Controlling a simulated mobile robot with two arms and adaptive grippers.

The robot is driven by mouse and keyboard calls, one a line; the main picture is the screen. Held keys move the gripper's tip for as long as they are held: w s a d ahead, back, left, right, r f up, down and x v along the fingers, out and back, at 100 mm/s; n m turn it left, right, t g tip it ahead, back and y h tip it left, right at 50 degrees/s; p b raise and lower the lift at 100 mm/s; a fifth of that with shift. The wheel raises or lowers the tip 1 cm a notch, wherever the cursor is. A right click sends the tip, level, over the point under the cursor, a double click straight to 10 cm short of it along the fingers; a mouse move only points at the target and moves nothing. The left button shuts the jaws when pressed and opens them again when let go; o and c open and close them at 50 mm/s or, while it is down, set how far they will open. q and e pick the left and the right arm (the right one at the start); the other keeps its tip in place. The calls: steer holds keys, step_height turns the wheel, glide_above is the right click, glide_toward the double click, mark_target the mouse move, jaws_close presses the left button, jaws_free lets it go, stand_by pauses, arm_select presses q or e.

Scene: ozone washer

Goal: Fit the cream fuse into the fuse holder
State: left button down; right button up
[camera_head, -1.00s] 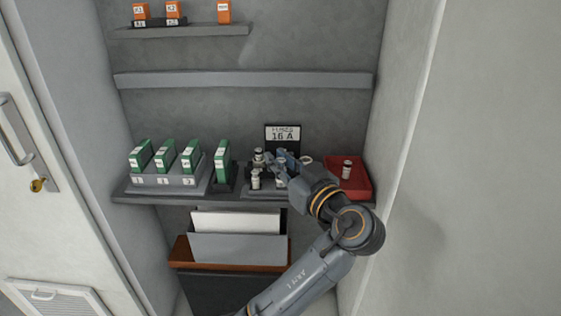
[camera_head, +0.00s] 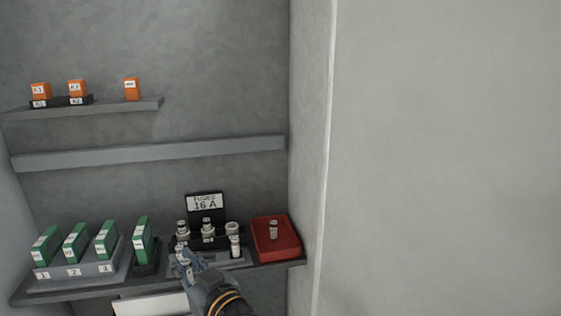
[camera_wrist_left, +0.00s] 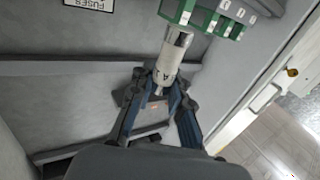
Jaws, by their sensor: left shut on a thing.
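My left gripper (camera_head: 187,262) is at the shelf's front edge, in front of the fuse holder. It is shut on a cream-white fuse (camera_wrist_left: 172,55) with silver end caps, which fills the space between its fingers in the left wrist view. In the head view the held fuse is small and partly hidden by the fingers. The dark fuse holder (camera_head: 208,241) stands below the "FUSES 16 A" sign (camera_head: 205,203). Two fuses stand in its left and middle places. Its right place shows a pale round ring (camera_head: 232,228). My right gripper is not in view.
Another fuse (camera_head: 235,247) stands in front of the holder's right place. A red tray (camera_head: 290,250) with a fuse (camera_head: 273,229) lies to the right, near the side wall. Green modules (camera_head: 75,243) stand left. Orange relays (camera_head: 77,88) sit on the upper shelf.

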arm_select(q)
steer(key=s+a+f+m+t+h, duration=0.3)
steer(key=s+f+h, duration=0.1)
steer(key=s+f, duration=0.3)
steer(key=s+d+f+m+t+h, duration=0.1)
steer(key=s+d+f+m+h, duration=0.1)
steer(key=s+m+h, duration=0.1)
steer(key=s+d+f+m+t+h+p, duration=0.1)
steer(key=s+d+f+m+h, duration=0.1)
steer(key=s+h, duration=0.3)
steer(key=shift+s+m+h, duration=0.4)
steer(key=shift+s+m, duration=0.1)
steer(key=shift+s, duration=0.6)
steer(key=shift+a, duration=0.1)
